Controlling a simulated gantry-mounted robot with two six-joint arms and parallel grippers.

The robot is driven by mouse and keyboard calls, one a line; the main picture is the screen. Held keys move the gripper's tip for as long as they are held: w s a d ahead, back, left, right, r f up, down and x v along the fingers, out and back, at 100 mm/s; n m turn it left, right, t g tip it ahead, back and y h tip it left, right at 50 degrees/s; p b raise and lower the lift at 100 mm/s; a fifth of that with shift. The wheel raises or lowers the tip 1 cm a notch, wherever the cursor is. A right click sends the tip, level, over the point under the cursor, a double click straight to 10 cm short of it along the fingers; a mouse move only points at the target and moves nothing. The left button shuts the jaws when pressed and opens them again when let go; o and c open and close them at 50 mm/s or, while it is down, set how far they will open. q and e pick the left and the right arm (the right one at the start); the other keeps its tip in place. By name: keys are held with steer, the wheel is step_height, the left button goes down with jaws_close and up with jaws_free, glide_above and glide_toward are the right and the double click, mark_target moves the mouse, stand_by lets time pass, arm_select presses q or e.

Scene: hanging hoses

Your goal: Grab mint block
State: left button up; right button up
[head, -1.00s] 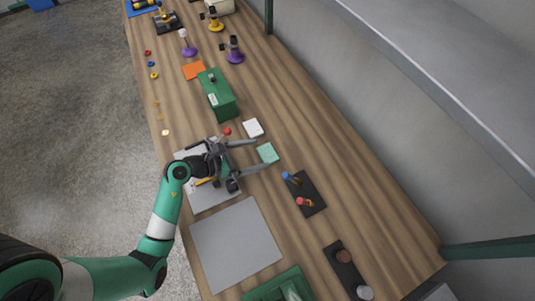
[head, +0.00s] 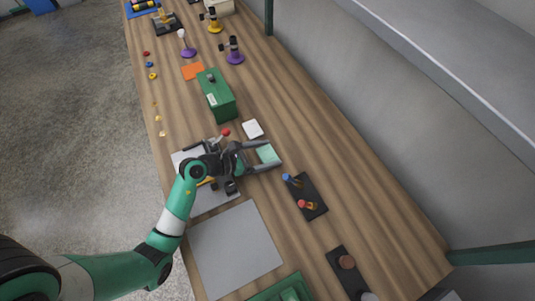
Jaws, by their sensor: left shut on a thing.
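The mint block (head: 267,153) is a small pale green block lying on the wooden bench, near the middle of the head view. My left gripper (head: 271,155) reaches in from the left, with one finger along each side of the block. The fingers are closed on it, and the block shows between them. My right gripper is not in view.
A white block (head: 253,129) lies just beyond the gripper. A green box (head: 217,95) stands farther back. A black base with blue and red pegs (head: 311,197) is to the right. A grey plate (head: 235,248) lies in front.

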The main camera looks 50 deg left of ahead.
mark_target(267, 155)
arm_select(q)
steer(key=shift+r, duration=0.15)
steer(key=shift+r+p, duration=0.3)
step_height(267, 155, up, 3)
steer(key=shift+f+p, duration=0.2)
steer(key=shift+p, duration=0.6)
steer(key=s+d+r+p, duration=0.6)
steer(key=s+r, duration=0.3)
steer(key=s, duration=0.3)
steer(key=shift+s+d+r+p, duration=0.15)
steer(key=shift+d+r+p, duration=0.2)
steer(key=shift+p, duration=0.25)
